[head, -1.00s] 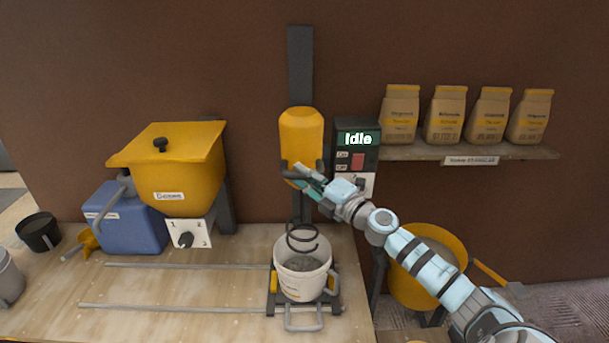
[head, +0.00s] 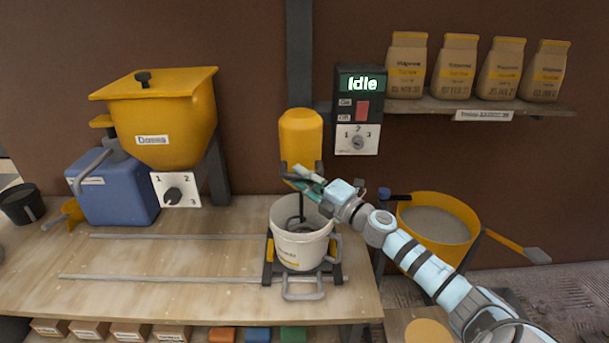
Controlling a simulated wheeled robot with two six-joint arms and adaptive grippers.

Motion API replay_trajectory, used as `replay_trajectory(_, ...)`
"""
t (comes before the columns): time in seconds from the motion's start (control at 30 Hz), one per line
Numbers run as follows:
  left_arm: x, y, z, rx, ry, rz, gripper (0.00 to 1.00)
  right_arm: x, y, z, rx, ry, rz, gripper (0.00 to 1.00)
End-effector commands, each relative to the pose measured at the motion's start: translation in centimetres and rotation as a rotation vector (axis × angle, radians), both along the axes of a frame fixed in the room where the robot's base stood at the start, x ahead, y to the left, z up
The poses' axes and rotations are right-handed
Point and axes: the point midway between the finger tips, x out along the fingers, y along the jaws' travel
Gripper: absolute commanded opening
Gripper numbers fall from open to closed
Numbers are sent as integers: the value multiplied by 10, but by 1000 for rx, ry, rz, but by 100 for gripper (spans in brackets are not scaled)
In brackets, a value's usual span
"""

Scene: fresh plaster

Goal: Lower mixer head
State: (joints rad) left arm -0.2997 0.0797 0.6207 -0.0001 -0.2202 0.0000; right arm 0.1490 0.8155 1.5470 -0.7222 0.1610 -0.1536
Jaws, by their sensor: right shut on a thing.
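The yellow mixer head (head: 300,138) sits low on its dark vertical column (head: 299,60). Its whisk (head: 300,212) reaches down inside the white bucket (head: 300,246). The bucket stands on a dark carriage (head: 336,268) at the right end of the rails. My right gripper (head: 298,177) is shut on the handle (head: 284,168) at the lower part of the mixer head; the fingers partly hide it. My left gripper is not in view.
A control box (head: 356,110) reading "Idle" hangs right of the column. A yellow hopper (head: 160,120) and blue canister (head: 112,190) stand left. A yellow tub (head: 437,222) is behind my right arm. Paper bags (head: 456,68) line the shelf. The bench between the rails is clear.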

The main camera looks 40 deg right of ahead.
Motion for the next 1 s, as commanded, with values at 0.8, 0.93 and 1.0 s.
replay_trajectory(0.8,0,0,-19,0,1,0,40,-1,0,-23,2,2,2,38)
replay_trajectory(0.93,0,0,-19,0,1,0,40,-1,-1,-22,1,0,0,38)
replay_trajectory(1.0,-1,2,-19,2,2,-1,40,-1,-1,-21,1,0,-1,38)
